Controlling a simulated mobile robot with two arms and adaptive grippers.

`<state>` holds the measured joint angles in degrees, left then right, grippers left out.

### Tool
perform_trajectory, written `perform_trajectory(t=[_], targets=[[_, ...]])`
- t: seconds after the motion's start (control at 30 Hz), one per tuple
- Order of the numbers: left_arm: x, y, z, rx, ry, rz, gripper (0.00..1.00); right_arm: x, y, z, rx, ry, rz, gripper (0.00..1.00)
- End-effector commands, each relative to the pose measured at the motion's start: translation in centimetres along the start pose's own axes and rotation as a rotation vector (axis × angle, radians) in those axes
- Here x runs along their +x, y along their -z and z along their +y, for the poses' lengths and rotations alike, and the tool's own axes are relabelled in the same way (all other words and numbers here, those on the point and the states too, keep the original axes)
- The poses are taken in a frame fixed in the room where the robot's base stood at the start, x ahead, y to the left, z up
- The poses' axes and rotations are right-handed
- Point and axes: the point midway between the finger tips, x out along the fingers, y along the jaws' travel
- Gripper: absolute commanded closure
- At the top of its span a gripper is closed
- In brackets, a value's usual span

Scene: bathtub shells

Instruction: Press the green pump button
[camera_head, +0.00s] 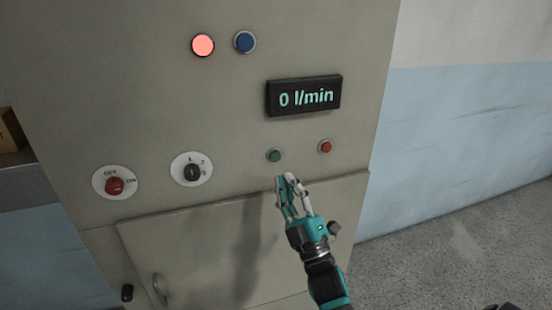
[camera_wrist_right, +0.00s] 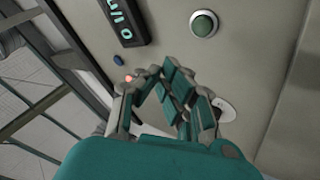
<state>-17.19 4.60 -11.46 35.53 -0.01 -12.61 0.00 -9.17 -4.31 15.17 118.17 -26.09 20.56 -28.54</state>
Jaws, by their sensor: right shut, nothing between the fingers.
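The green pump button (camera_head: 275,155) is a small round push button on the grey control cabinet, below the flow display. It also shows in the right wrist view (camera_wrist_right: 204,23), unpressed-looking and apart from the fingers. My right gripper (camera_head: 288,180) is shut and empty, with its fingertips just below the green button in the head view. Its fingers also show in the right wrist view (camera_wrist_right: 160,75). I cannot tell the exact gap between fingertips and panel. My left gripper is not in view.
A red button (camera_head: 326,146) sits right of the green one. The display (camera_head: 304,96) reads 0 l/min. A lit red lamp (camera_head: 203,45) and a blue button (camera_head: 244,42) are above. A red rotary switch (camera_head: 114,186) and a black selector (camera_head: 192,172) are left. A cabinet door (camera_head: 190,250) lies below.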

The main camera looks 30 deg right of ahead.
Motion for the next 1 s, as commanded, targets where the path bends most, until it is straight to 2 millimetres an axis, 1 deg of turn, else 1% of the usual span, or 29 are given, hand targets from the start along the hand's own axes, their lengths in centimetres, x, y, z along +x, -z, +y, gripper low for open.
perform_trajectory(t=[0.03,0.23,0.43,0.6,1.0], targets=[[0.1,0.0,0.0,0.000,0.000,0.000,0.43,0.7,-0.3,-0.3,-0.001,-0.002,0.002,1.00],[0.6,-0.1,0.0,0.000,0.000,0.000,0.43,2.9,-1.6,-1.6,-0.001,-0.001,0.002,1.00],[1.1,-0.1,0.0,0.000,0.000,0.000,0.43,4.5,-2.5,-2.5,-0.001,0.000,0.001,1.00],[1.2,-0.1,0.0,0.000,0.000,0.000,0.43,5.1,-2.8,-2.8,-0.001,0.000,0.000,1.00],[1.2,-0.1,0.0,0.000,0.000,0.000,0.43,5.2,-2.8,-2.8,-0.001,0.001,0.000,1.00]])
